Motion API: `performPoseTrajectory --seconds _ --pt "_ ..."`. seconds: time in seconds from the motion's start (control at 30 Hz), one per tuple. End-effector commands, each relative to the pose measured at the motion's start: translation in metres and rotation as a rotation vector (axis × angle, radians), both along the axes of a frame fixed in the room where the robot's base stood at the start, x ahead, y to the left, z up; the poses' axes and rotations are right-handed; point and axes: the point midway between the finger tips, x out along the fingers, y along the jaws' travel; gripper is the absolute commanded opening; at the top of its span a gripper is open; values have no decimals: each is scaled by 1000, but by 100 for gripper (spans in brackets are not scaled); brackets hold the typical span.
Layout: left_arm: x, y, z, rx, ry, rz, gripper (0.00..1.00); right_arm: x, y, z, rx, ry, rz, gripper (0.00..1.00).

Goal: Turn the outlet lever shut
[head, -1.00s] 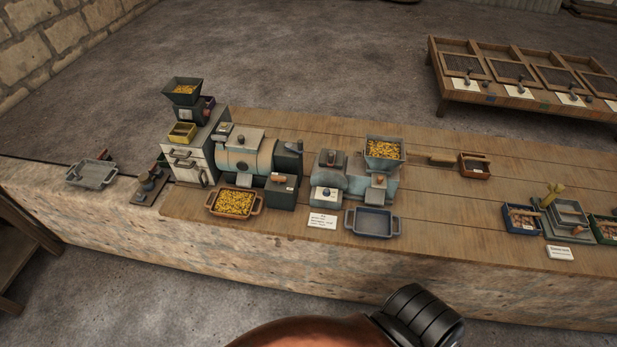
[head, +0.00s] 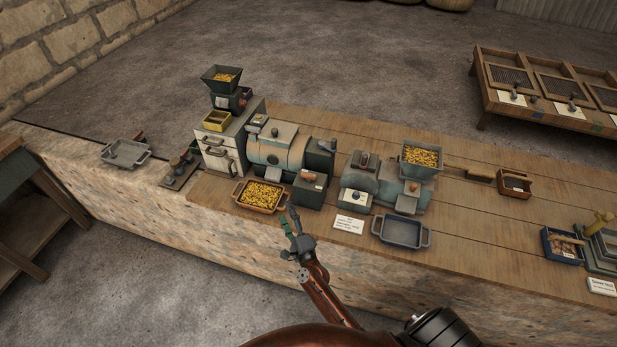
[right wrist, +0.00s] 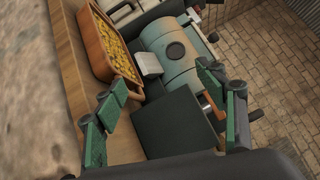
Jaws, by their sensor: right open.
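A small orange-brown lever (head: 308,177), which looks like the outlet lever, sits on top of a dark box (head: 309,194) at the right front of the pale blue drum machine (head: 280,152). In the right wrist view the lever (right wrist: 206,104) is partly hidden behind one finger. My right gripper (head: 289,215) is open and empty, in front of the bench edge, nearer to me than the dark box and the pan. In the right wrist view its green-padded fingers (right wrist: 165,100) are spread, with the dark box (right wrist: 175,122) showing between them. My left gripper is out of view.
An orange pan of yellow pieces (head: 262,196) stands just left of the dark box. A white card (head: 348,223) and an empty grey-blue tray (head: 402,233) lie to the right. A second machine with a full hopper (head: 421,158) stands behind that tray.

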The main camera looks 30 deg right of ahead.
Motion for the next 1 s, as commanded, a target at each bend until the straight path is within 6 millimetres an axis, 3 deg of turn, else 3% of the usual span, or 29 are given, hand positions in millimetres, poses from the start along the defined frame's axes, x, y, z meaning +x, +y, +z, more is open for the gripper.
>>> performPoseTrajectory --seconds 0.1,0.23,0.4,0.5,0.67,1.0 --pt "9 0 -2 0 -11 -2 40 18 -24 39 272 -148 -123 65" --pt "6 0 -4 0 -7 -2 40 28 -54 65 604 -306 -267 65" --pt "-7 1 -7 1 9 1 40 29 -79 71 1010 -479 -446 65" --pt "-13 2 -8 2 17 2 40 27 -83 66 1153 -533 -517 65" --pt "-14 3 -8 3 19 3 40 31 -91 63 1230 -563 -559 65" --pt "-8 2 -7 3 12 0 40 63 -130 63 1227 -562 -559 65"
